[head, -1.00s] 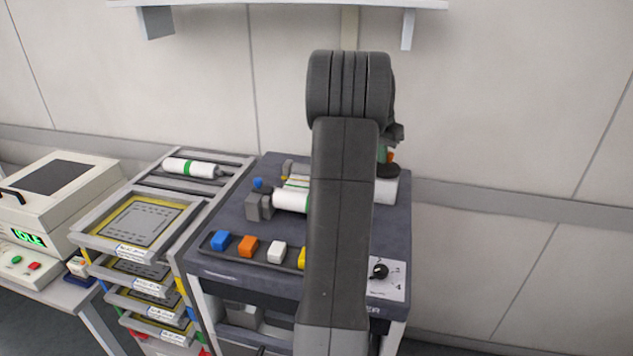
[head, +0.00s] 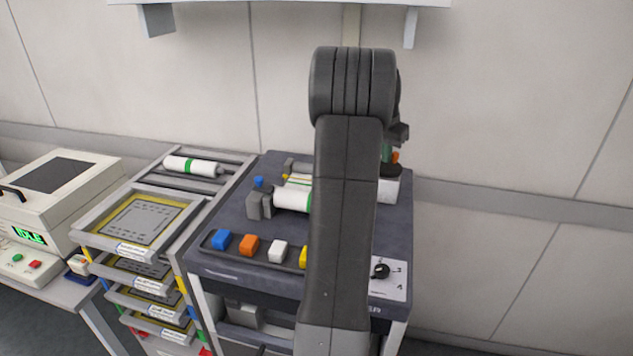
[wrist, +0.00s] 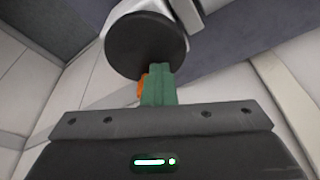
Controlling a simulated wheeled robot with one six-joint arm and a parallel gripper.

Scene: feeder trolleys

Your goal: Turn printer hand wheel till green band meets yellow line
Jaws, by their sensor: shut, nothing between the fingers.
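The white printer roller (head: 291,199) lies on the dark trolley top, with a green band (head: 309,201) at its right end, partly hidden by my arm. A yellow strip (head: 298,181) shows just behind it. The hand wheel appears as a dark round disc in the wrist view (wrist: 146,45); an orange peg (wrist: 142,88) shows at its lower edge. My gripper (wrist: 158,82) has its green fingers shut and empty, beside the peg and overlapping the disc's edge; I cannot tell whether they touch.
A tray along the trolley's front edge holds blue (head: 221,239), orange (head: 248,244), white and yellow blocks. A dial panel (head: 389,284) is at front right. A rack (head: 180,240) with another green-banded roller (head: 192,166) stands left. A shelf (head: 290,3) hangs above.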

